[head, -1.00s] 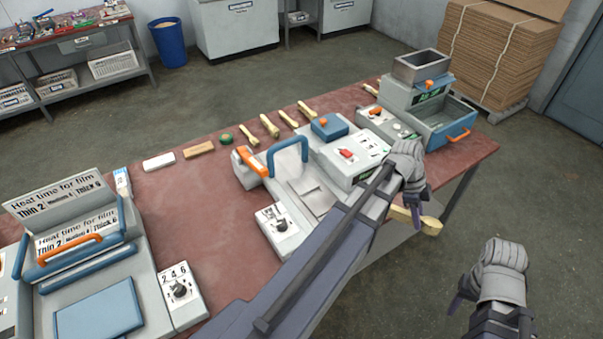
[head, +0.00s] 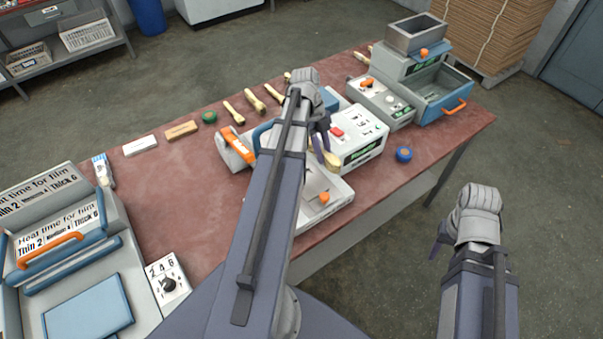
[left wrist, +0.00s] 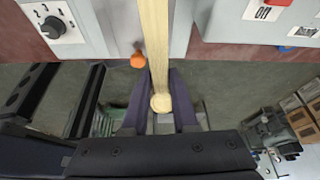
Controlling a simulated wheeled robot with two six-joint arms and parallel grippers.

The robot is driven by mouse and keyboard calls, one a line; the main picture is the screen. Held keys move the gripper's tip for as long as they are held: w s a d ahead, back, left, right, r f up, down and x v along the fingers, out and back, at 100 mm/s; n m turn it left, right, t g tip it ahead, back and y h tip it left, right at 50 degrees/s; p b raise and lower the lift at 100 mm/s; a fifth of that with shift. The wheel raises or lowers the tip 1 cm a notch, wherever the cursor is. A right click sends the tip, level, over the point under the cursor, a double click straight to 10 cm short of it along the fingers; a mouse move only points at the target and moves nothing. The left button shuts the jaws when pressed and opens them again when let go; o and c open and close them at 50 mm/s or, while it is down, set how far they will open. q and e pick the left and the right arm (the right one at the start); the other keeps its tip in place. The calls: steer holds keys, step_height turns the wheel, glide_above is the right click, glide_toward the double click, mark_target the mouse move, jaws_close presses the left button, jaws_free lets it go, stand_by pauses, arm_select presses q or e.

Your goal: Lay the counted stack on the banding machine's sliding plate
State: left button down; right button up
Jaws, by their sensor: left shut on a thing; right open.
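My left gripper (head: 322,142) is shut on the pale wooden stack (head: 330,159), over the banding machine (head: 358,150) in the middle of the table. In the left wrist view the stack (left wrist: 154,45) stands out lengthwise between the two dark fingers (left wrist: 160,110), its rounded end towards the camera. The grey sliding plate (head: 316,184) lies just in front of the gripper, with an orange knob (head: 323,198) by it. My forearm hides part of the machine, and I cannot tell whether the stack touches the plate. My right gripper (head: 437,242) is open and empty, off the table's front edge.
A film sealer (head: 85,300) stands at the left front. A machine with a blue drawer (head: 443,102) is at the far right, and a blue roll (head: 404,154) lies before it. Several small wooden-handled items (head: 255,100) lie along the back edge.

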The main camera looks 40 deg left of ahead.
arm_select(q)
steer(key=s+a+m, duration=0.1)
steer(key=s+a, duration=0.2)
steer(key=a, duration=0.1)
steer(key=b, duration=0.6)
glide_toward(309, 184)
steer(key=shift+d+f, duration=0.3)
steer(key=shift+d, duration=0.25)
steer(key=shift+d+f, duration=0.35)
steer(key=shift+d, duration=0.15)
step_height(309, 184, down, 4)
steer(key=b, duration=0.4)
steer(key=shift+r, duration=0.15)
steer(key=c, duration=0.7)
jaws_free()
steer(key=shift+o, duration=0.2)
